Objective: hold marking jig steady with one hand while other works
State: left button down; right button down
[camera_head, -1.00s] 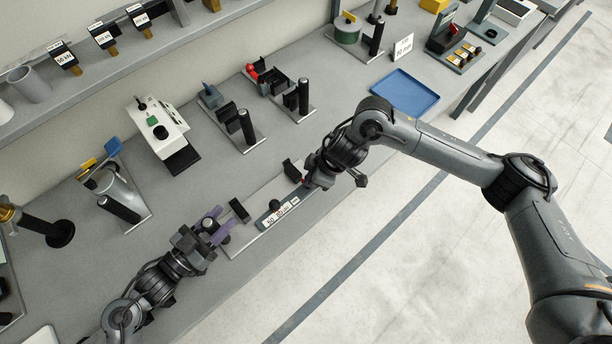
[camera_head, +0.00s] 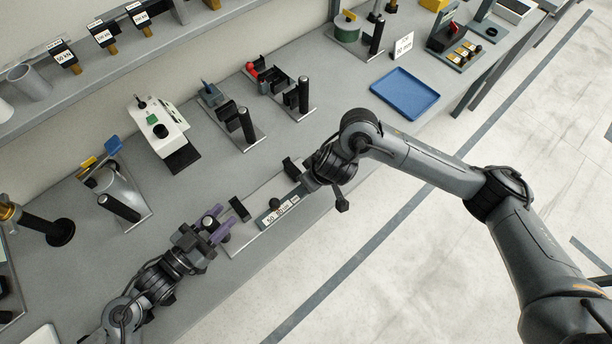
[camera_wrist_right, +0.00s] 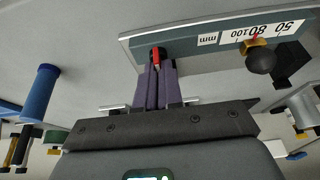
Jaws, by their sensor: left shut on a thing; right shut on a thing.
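The marking jig (camera_head: 258,238) is a pale base plate near the bench's front edge. It bears a grey rule strip (camera_head: 270,219) with a white scale and a dark knob. The strip (camera_wrist_right: 205,62) and its black ball knob (camera_wrist_right: 261,59) show large in the right wrist view, marked 50, 80, 100 mm. My left gripper (camera_head: 214,224), with purple fingers, is shut on a dark round part at the jig's left end. My right gripper (camera_wrist_right: 157,78) is shut on a red and black marker (camera_wrist_right: 156,60), beside the strip's edge. In the head view its fingertips are mostly hidden.
Fixtures with black posts (camera_head: 246,125) stand behind the jig. A white device (camera_head: 158,130) and a grey cup (camera_head: 115,190) are further left. A blue tray (camera_head: 405,94) lies at the right. Bare bench separates the jig from the back row.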

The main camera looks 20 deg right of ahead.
dwell(0.4)
jog(key=c, duration=1.3)
grip_release()
jog(key=shift+r, duration=0.15)
jog(key=shift+s+r, duration=0.15)
jog(key=shift+r, duration=0.4)
jog(key=v, duration=1)
jog(key=shift+s+d+r, duration=0.15)
jog(key=shift+s+r, duration=0.05)
jog(key=shift+s, duration=0.1)
